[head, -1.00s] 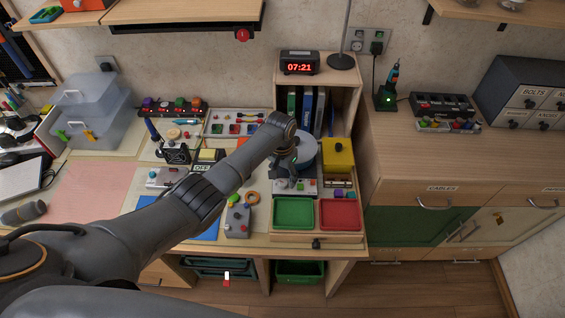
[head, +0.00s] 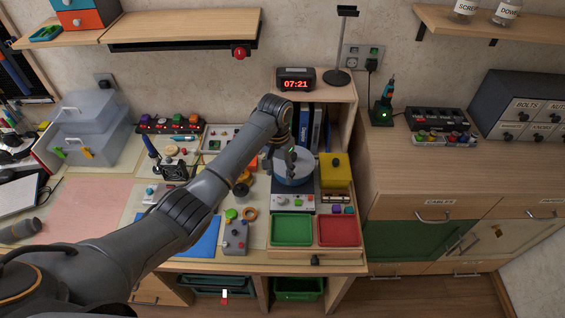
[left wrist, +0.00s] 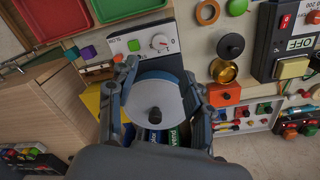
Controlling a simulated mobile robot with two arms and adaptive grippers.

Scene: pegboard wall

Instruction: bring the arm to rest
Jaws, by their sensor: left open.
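My left arm (head: 190,205) reaches in from the left over the workbench. I cannot tell the exact gap between fingers and lid. My right gripper is not in view.
Green (head: 291,230) and red (head: 339,231) trays lie in front of the pot. A yellow box (head: 335,170) stands right of it, a shelf with binders and a clock (head: 296,79) behind. The right-hand countertop (head: 400,170) has free room.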

